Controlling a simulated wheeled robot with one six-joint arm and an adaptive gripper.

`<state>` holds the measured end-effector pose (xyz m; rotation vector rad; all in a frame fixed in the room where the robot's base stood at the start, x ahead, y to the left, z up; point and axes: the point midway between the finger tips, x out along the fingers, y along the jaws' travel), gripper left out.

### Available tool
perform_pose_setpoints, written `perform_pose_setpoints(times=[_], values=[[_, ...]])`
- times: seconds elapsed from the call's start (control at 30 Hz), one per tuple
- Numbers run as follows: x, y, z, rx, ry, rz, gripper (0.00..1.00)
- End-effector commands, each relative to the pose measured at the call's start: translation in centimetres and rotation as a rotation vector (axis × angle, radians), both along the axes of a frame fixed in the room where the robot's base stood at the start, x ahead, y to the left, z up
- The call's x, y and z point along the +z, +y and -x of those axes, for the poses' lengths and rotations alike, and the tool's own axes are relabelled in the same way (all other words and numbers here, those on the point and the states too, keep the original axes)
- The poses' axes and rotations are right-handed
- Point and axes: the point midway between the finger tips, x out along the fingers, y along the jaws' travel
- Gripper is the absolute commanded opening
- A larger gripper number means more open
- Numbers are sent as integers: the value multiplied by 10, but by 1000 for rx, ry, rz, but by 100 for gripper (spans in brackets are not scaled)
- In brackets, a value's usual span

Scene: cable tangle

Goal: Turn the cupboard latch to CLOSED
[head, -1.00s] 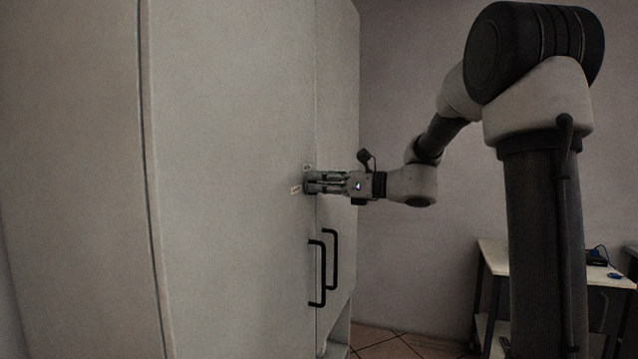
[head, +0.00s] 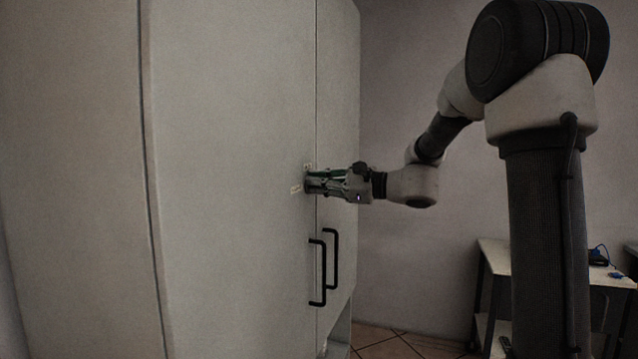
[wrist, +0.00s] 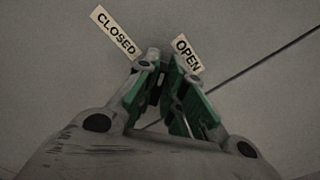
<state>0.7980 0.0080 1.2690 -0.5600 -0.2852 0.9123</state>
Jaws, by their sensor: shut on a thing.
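The latch (wrist: 152,54) is on the pale cupboard door (head: 235,150), mostly hidden by my fingers. In the wrist view its grey end shows between the CLOSED label (wrist: 115,31) on the left and the OPEN label (wrist: 187,54) on the right. I cannot tell exactly which label it points to. My gripper (head: 311,183) reaches the door from the right, close to the door seam. Its green-padded fingers (wrist: 167,75) are shut on the latch in the wrist view.
Two black door handles (head: 316,273) (head: 331,260) hang below my gripper on either side of the seam. A small table (head: 497,250) with a dark device and a blue cable stands at the right by the wall. Open floor lies between cupboard and table.

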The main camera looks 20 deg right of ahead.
Motion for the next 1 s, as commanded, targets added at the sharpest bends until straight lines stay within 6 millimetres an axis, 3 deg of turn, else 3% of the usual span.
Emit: perform_pose_setpoints(times=[1.0], values=[[-8, 3, 4, 1, -703, 510, 0]])
